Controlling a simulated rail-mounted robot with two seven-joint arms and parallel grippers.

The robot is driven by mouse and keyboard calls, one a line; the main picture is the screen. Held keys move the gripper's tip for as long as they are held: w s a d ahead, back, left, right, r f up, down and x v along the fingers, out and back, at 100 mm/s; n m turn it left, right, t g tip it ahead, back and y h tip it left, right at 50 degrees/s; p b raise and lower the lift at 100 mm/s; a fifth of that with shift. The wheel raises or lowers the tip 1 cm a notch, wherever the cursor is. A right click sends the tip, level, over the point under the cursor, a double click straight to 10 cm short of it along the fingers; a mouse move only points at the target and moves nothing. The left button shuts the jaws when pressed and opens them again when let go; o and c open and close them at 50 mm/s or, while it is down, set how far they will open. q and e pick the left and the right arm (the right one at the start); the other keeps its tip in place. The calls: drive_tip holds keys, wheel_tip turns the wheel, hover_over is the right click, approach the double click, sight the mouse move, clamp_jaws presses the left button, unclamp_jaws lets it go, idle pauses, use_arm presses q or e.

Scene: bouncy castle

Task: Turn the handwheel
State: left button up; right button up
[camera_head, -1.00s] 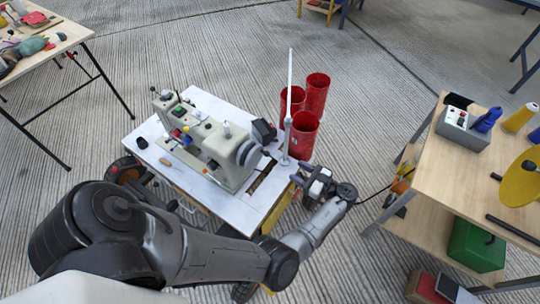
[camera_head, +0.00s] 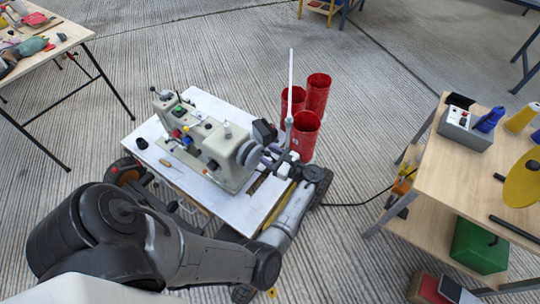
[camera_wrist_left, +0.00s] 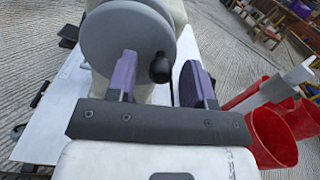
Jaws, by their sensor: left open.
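The handwheel (camera_head: 250,153) is a grey disc on the right end of a beige sewing machine (camera_head: 208,140). In the left wrist view the handwheel (camera_wrist_left: 120,35) fills the upper middle, with a black knob (camera_wrist_left: 160,69) on its face. My left gripper (camera_head: 271,157) is at the wheel's right side. In the left wrist view my left gripper (camera_wrist_left: 160,65) is open, with its purple fingers on either side of the knob. I cannot tell whether either finger touches it. My right gripper is not in view.
The machine stands on a white table (camera_head: 225,207). Red cylindrical bins (camera_head: 304,132) and a thin white pole (camera_head: 290,85) stand close to my left gripper. A wooden workbench (camera_head: 440,165) is at the right, and another table (camera_head: 72,35) is at the upper left.

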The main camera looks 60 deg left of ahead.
sight(257, 153)
use_arm(q)
clamp_jaws()
idle(0.4)
drive_tip(key=n, duration=0.1)
drive_tip(key=r+n+p, duration=0.1)
drive_tip(key=n, duration=0.1)
drive_tip(key=shift+s+d, duration=0.15)
drive_tip(key=shift+s, duration=0.05)
drive_tip(key=n, duration=0.4)
drive_tip(key=shift+s+d+r, duration=0.15)
drive_tip(key=shift+s+r, duration=0.15)
drive_tip(key=shift+s, duration=0.05)
drive_tip(key=n, duration=0.3)
drive_tip(key=shift+s+d+r, duration=0.15)
drive_tip(key=shift+s+d, duration=0.05)
drive_tip(key=shift+s, duration=0.2)
drive_tip(key=shift+s+d+n, duration=0.1)
drive_tip(key=shift+s+n, duration=0.05)
drive_tip(key=shift+n, duration=0.5)
drive_tip(key=shift+s+d+n, duration=0.1)
drive_tip(key=shift+s+n, duration=0.05)
drive_tip(key=shift+n, duration=0.5)
drive_tip(key=shift+r, duration=0.1)
